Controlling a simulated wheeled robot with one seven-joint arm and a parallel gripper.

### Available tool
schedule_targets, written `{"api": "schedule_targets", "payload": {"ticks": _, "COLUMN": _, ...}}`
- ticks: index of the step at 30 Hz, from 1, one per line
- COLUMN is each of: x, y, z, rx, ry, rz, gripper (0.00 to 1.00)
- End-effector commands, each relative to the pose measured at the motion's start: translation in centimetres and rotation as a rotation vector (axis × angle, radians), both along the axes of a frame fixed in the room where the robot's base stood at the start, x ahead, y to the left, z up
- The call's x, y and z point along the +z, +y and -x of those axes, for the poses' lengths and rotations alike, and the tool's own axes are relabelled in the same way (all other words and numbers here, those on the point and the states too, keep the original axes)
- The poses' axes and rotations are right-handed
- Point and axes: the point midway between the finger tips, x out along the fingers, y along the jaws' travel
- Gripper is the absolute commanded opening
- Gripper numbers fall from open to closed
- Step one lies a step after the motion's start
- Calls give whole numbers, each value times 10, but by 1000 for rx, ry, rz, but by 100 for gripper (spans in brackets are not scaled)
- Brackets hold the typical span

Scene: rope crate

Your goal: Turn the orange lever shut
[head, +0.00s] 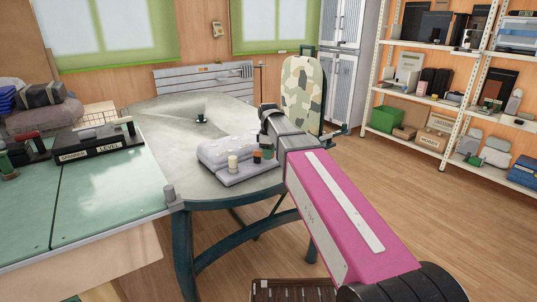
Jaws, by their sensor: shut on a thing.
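I cannot make out the orange lever clearly in the head view. My gripper (266,113) is at the end of my pink arm, above the right part of the round grey table (160,120). Its dark jaws look closed, and the thing between them is hidden or too small to tell. Below and left of it, a grey lumpy object (222,152) lies on the table.
A camouflage-patterned chair back or pack (303,95) stands just beyond my gripper. White shelves (440,102) line the right wall. The wooden floor between is mostly open.

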Motion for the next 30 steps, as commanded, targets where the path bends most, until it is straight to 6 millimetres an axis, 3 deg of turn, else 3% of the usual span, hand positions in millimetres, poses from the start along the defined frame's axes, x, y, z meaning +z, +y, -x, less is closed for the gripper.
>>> {"api": "schedule_targets", "payload": {"ticks": 30, "x": 1, "y": 6, "z": -42, "rx": 828, "ry": -1, "rz": -1, "gripper": 0}}
